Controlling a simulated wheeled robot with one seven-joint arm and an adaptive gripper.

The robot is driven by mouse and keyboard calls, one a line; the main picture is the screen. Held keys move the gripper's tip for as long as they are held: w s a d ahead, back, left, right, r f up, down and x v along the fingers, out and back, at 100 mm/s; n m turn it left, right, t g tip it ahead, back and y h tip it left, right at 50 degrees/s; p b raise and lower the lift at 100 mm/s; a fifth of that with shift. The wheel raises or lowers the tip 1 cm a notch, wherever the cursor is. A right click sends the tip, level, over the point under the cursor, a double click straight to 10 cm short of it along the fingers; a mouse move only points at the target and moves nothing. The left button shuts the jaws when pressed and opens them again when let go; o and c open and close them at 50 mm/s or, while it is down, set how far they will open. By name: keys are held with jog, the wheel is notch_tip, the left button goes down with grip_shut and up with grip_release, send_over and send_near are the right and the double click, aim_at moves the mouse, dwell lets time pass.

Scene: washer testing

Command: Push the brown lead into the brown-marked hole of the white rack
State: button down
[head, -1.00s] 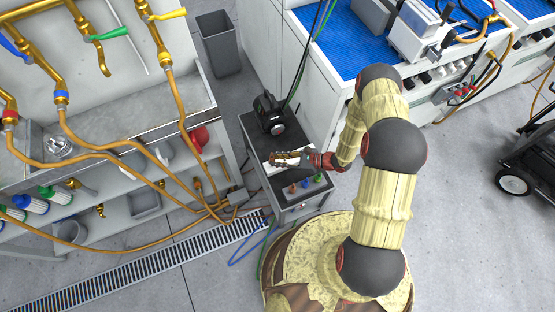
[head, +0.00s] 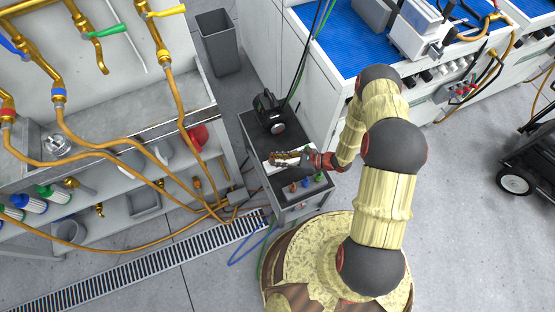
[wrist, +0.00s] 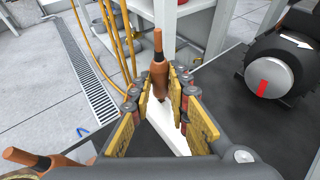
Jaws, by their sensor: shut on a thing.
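My gripper (wrist: 158,88) is shut on a brown lead (wrist: 158,70), which stands roughly upright between the fingertips. The white rack (wrist: 165,125) shows as a pale strip under and between the fingers. It also shows in the head view as a small white patch (head: 268,167) on the dark cart top, partly covered by my gripper (head: 280,158). The lead's lower end is close to the rack, but I cannot tell whether it is in a hole. The brown mark and the holes cannot be made out.
Another brown lead (wrist: 38,160) shows at the wrist view's lower left. A green lead (head: 318,178) stands on the cart's near side. A black device (head: 270,113) sits at the cart's back. Orange hoses (head: 185,110) hang at the left bench, near the cart.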

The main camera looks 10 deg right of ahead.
jog(key=shift+f+b, duration=0.8)
jog(key=shift+f, duration=0.05)
dwell(0.8)
jog(key=c, duration=1.6)
grip_release()
notch_tip(320, 180, up, 7)
jog(key=p, duration=0.4)
jog(key=shift+p, duration=0.4)
